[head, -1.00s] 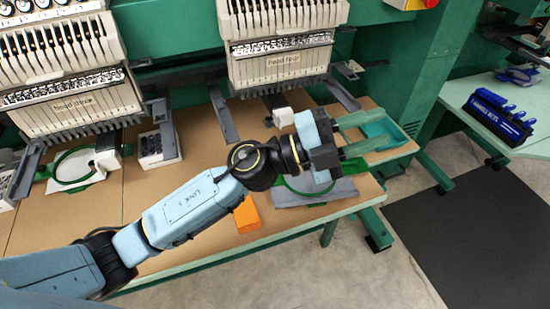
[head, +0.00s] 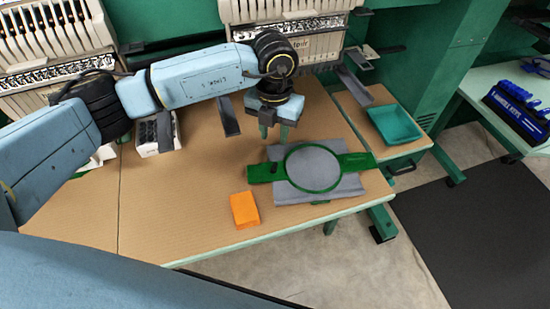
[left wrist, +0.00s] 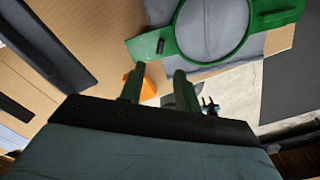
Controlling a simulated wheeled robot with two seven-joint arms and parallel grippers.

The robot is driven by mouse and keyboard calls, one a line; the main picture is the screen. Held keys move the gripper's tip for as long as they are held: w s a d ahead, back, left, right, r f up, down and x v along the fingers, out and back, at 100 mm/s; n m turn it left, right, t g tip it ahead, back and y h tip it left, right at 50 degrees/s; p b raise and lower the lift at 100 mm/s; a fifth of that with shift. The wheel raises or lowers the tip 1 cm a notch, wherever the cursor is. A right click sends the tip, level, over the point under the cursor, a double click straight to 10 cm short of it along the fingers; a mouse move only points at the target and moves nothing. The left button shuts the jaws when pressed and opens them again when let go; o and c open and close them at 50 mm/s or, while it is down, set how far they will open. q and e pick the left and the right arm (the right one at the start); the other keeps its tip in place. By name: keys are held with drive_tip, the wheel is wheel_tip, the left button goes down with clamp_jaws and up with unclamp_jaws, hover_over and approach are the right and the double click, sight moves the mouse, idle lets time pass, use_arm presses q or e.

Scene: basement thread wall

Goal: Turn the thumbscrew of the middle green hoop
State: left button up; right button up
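One green hoop (head: 289,168) lies flat on a folded grey cloth (head: 340,194) on the table, a flat green arm at each side. It also shows in the left wrist view (left wrist: 184,57), partly cut off at the top. A small dark piece (left wrist: 160,46) sits on its near arm; I cannot tell whether it is the thumbscrew. My left gripper (head: 273,132) points down, behind and left of the hoop in the head view, apart from it. In the left wrist view its fingers (left wrist: 156,88) are parted with nothing between them. My right gripper is out of view.
An orange block (head: 244,210) lies left of the cloth. A teal tray (head: 394,124) stands at the right. Embroidery machine heads (head: 310,47) overhang the back, with a grey bracket (head: 229,116) near my gripper. The table's front left is clear.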

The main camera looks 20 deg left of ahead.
sight(274, 165)
use_arm(q)
wheel_tip(274, 165, down, 11)
drive_tip(key=shift+f, duration=0.1)
idle(0.3)
clamp_jaws()
